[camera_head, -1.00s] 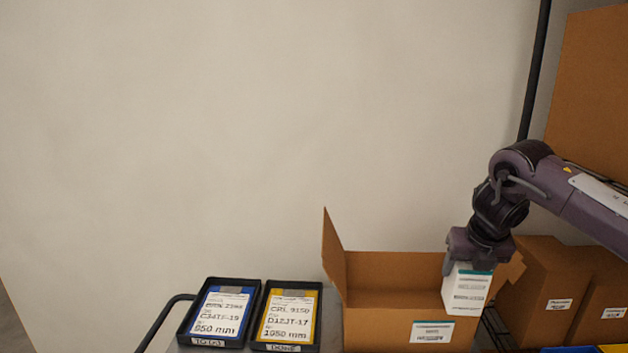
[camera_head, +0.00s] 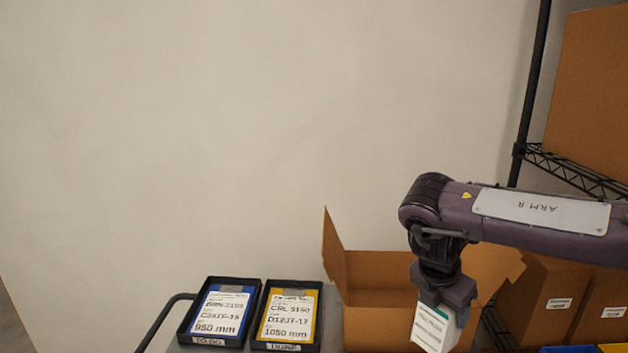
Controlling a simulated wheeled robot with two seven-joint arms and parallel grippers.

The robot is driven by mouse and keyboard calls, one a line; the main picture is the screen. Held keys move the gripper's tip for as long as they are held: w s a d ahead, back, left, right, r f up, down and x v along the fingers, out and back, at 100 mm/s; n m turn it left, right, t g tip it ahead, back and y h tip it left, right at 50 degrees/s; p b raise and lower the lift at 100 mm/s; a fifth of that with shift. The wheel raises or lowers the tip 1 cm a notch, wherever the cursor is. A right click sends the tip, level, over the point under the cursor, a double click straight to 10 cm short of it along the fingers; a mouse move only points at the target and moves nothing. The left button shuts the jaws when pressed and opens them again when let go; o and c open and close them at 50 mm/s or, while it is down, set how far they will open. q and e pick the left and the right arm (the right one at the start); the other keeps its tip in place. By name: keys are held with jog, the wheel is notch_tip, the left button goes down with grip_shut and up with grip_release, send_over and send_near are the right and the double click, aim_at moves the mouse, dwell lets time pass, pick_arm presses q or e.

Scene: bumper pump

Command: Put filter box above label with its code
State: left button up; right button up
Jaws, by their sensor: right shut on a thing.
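My right gripper (camera_head: 444,303) points down in front of the open cardboard box. It is shut on a white filter box (camera_head: 433,327) with a teal top band, held tilted, its small print unreadable. The filter box hides the front right of the cardboard box and its front label. My left gripper is not in view. Labels show on the brown boxes at the right: one label (camera_head: 558,304) and another (camera_head: 613,312), both too small to read.
An open cardboard box (camera_head: 372,321) stands at centre right. Two black trays hold a blue card (camera_head: 220,314) marked TO-DO and a yellow card (camera_head: 290,316) marked DONE. A wire shelf (camera_head: 570,170) with brown boxes stands at the right. Blue and yellow edges show at bottom right.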

jog(key=s+a+f+m+g+y, duration=0.2)
jog(key=s+a+f+m+g, duration=0.1)
jog(key=s+m, duration=0.7)
jog(key=s+a+f+m+g+y, duration=0.1)
jog(key=s+a+f+m+g, duration=0.2)
jog(key=s+m, duration=0.7)
jog(key=shift+f+m+g+y, duration=0.45)
jog(key=shift+f+m, duration=0.75)
jog(key=shift+m, duration=1.3)
